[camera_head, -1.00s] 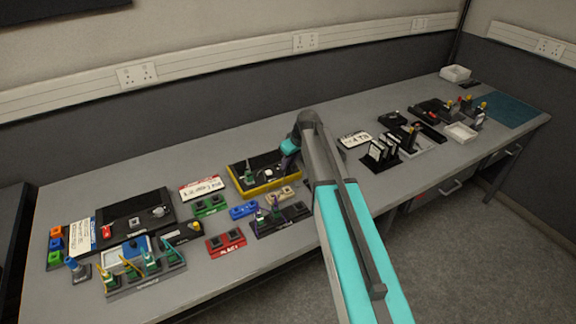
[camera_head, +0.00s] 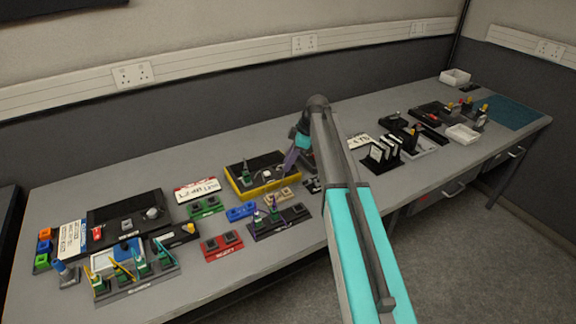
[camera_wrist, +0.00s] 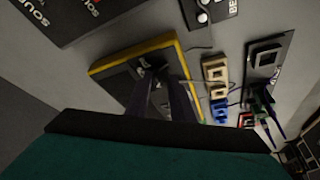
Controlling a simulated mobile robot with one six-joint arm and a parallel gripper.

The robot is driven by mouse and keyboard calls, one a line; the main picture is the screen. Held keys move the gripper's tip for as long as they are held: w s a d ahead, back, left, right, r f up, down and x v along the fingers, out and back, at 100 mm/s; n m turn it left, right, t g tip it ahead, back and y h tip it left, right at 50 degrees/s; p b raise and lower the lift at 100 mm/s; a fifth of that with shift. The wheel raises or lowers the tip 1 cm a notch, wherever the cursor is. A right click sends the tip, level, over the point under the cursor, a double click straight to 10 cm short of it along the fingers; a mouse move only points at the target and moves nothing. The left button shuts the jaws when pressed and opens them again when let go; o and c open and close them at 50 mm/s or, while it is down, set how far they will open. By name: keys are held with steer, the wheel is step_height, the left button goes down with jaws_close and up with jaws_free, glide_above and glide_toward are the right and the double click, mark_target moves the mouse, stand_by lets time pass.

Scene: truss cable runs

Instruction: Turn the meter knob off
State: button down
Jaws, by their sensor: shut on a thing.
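The meter (camera_head: 240,187), a black box with a yellow border, lies flat on the grey bench near its middle. In the wrist view its yellow edge (camera_wrist: 108,66) and dark face show ahead of my fingers. My gripper (camera_head: 288,168) comes down over the meter's right part. In the wrist view my gripper (camera_wrist: 158,76) has its purple fingers close together on a small dark knob (camera_wrist: 155,70) on the meter's face. The fingers hide most of the knob, and I cannot read its setting.
Blue (camera_head: 241,212), green (camera_head: 206,208) and red (camera_head: 222,246) blocks lie left and in front of the meter. A white label card (camera_head: 197,190) lies left. Bare bench lies behind the meter.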

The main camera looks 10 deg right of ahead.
steer(key=shift+n+g+b, duration=0.3)
steer(key=shift+n, duration=0.5)
steer(key=c, duration=1.6)
jaws_free()
steer(key=shift+o, duration=0.2)
steer(key=shift+r, duration=0.1)
steer(key=b+v, duration=0.2)
steer(key=v, duration=1.1)
steer(key=shift+d+r, duration=0.2)
steer(key=shift+r, duration=0.05)
steer(key=shift+r, duration=0.1)
